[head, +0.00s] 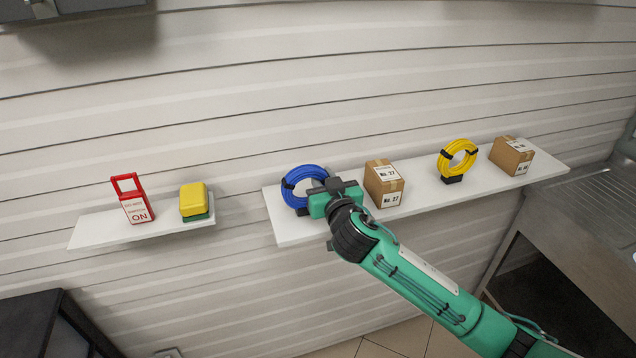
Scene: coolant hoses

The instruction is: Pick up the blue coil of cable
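The blue coil of cable (300,180) stands upright on the long white shelf (285,230), near its left end, with dark ties around it. My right arm reaches in from the lower right. My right gripper (325,198) is at the coil's lower right side and covers part of it. Its fingertips are hidden from this view, so I cannot tell whether they touch the coil or how far apart they are. My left gripper is not in view.
Right of the coil, a cardboard box (385,184), a yellow coil (457,158) and another box (511,155) share the shelf. A shorter shelf (90,232) at the left holds a red sign (133,200) and a yellow-green block (194,200). A metal counter (605,205) is at the right.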

